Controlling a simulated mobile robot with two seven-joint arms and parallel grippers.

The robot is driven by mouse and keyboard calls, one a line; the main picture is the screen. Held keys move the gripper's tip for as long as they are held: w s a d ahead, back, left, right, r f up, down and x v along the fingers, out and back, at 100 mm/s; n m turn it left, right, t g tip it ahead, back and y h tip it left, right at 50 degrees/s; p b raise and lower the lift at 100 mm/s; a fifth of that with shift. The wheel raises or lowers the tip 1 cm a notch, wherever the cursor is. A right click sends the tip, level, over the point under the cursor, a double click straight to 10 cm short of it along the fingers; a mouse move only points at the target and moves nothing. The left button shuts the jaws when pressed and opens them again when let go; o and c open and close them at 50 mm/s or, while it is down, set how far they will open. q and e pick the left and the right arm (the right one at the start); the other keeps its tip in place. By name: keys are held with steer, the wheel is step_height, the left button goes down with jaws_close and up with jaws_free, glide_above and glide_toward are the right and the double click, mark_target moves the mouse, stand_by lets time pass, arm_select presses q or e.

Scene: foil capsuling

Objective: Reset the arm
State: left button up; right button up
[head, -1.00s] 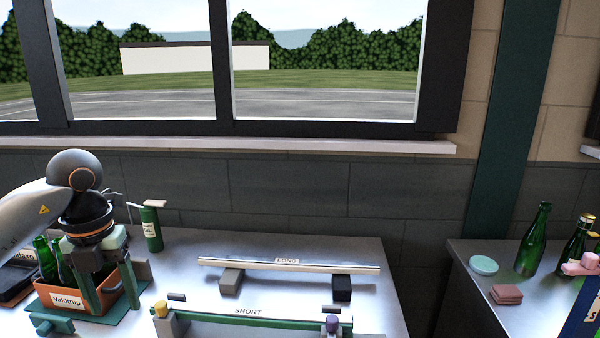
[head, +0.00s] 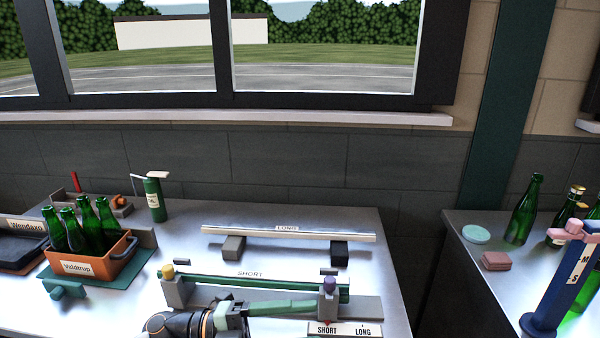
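My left arm comes in at the bottom, left of centre. Its gripper (head: 283,306) lies low in front of the SHORT rail (head: 250,283), with its long green fingers pointing right. The fingers show edge-on, so the gap between them cannot be told. I see nothing hanging from them. Their tips reach close to the post with the purple knob (head: 329,284); contact cannot be told. The arm's rear part is cut off by the bottom edge. My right gripper is not in view.
An orange Valdtrup crate (head: 120,262) with several green bottles stands at the left on a green mat. A green can (head: 155,200) is behind it. The LONG rail (head: 290,234) lies behind the SHORT rail. A SHORT/LONG sign (head: 345,330) is at the front. Bottles stand on the right table.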

arm_select(q)
steer(key=w+a+f+n+t+y, duration=0.2)
steer(key=a+f+n+t+y, duration=0.3)
steer(key=n+t, duration=0.45)
steer(key=w+a+f+n+t+y, duration=0.2)
steer(key=a+f+n+t+y, duration=0.2)
steer(key=f+n+t, duration=0.55)
steer(key=s+a+f+n+g+y, duration=0.4)
steer(key=s+f+n+g, duration=0.1)
steer(key=s+f, duration=0.3)
steer(key=s+a+f+n+g+y, duration=0.3)
steer(key=s+f+n+g+y, duration=0.1)
steer(key=s+f, duration=0.5)
step_height(320, 180, down, 2)
steer(key=shift+s+a+f+n+g, duration=0.15)
steer(key=shift+a+n+g, duration=0.35)
steer(key=shift+n, duration=0.6)
steer(key=shift+d, duration=0.2)
